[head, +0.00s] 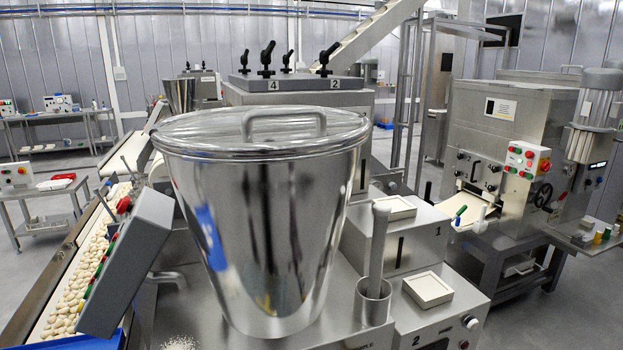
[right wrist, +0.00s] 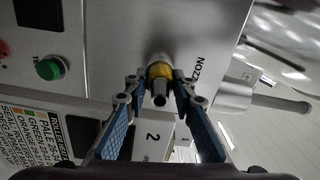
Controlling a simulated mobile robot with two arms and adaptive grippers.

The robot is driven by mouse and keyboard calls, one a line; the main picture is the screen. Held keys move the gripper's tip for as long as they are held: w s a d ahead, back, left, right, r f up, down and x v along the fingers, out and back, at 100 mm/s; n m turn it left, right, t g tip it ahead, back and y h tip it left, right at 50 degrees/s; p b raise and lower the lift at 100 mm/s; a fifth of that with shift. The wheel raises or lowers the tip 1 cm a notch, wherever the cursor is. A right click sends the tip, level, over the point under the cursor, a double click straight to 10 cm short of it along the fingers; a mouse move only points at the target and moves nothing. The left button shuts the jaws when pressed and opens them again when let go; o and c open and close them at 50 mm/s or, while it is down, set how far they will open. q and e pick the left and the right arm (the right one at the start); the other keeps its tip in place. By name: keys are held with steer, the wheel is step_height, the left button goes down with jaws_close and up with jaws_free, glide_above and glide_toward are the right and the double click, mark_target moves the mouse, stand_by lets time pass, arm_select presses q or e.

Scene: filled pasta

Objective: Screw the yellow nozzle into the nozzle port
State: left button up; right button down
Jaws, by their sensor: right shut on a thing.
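The yellow nozzle (right wrist: 160,71) shows in the right wrist view as a yellow band with a grey metal tip. It is at the metal nozzle port (right wrist: 155,58) on the grey machine panel, beside printed letters reading "NOZZ". I cannot tell how deep it sits in the port. My right gripper (right wrist: 158,78), with blue-padded fingers on both sides of the nozzle, is shut on it. The nozzle, port and both grippers do not show in the head view. My left gripper is in neither view.
A large steel hopper (head: 265,220) with a lid fills the middle of the head view. A belt with pasta pieces (head: 75,280) runs at left beside a tilted button box (head: 125,262). A green button (right wrist: 48,69) is on the panel left of the port.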

steer(key=shift+f+m+b, duration=0.1)
steer(key=shift+m+b, duration=0.45)
steer(key=shift+m, duration=0.35)
steer(key=shift+m+b, duration=0.4)
steer(key=shift+m, duration=1.6)
steer(key=shift+m+b, duration=0.5)
steer(key=shift+b, duration=0.05)
steer(key=shift+m, duration=0.9)
steer(key=c, duration=1.5)
jaws_free()
steer(key=shift+c, duration=0.2)
